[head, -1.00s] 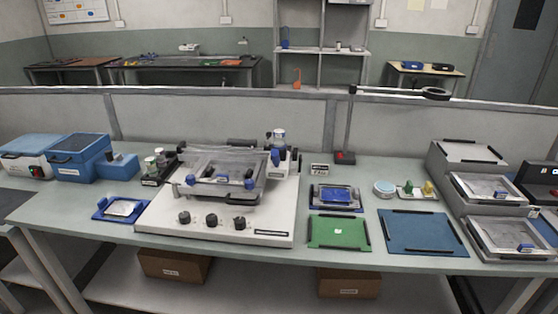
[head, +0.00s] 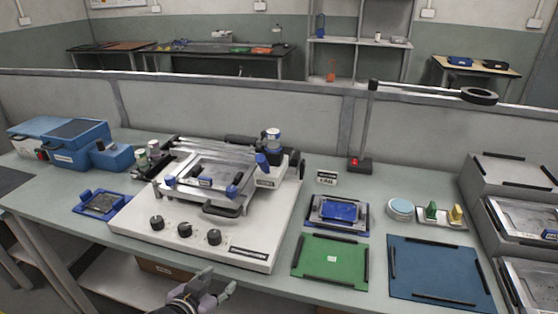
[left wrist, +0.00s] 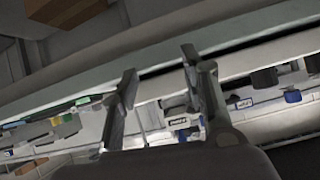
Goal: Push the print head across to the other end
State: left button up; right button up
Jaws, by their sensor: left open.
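The printer (head: 240,252) is a wide white base with several dark knobs along its front. A metal screen frame (head: 205,172) with blue clamps sits on it. What looks like the print head (head: 269,179), a pale block with a blue lever and a jar, is at the right end of the frame. My left gripper (head: 220,281) is open and empty, low in front of the printer's front edge and apart from it. In the left wrist view its two fingers (left wrist: 158,68) are spread with nothing between them. My right gripper is not in view.
A blue fixture (head: 102,204) lies left of the printer. To the right are a blue-framed tray (head: 337,212), a green mat (head: 330,257), a blue mat (head: 435,270) and a lamp stand (head: 366,130). Blue boxes (head: 75,145) stand at the far left. The bench's front edge is close to the gripper.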

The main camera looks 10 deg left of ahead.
pick_arm(q)
jog(key=w+r+t+h, duration=0.1)
jog(key=w+r+t, duration=0.35)
jog(key=r, duration=0.55)
jog(key=m+t+h, duration=0.2)
send_near(260, 166)
jog(key=w, duration=0.3)
jog(key=w+d+p, duration=0.1)
jog(key=w, duration=0.3)
jog(key=w+d+p, duration=0.1)
jog(key=w, duration=0.3)
jog(key=shift+w+d, duration=0.1)
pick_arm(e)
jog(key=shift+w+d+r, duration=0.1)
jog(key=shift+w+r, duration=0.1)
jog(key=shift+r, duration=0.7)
pick_arm(q)
jog(key=shift+c, duration=0.2)
grip_shut()
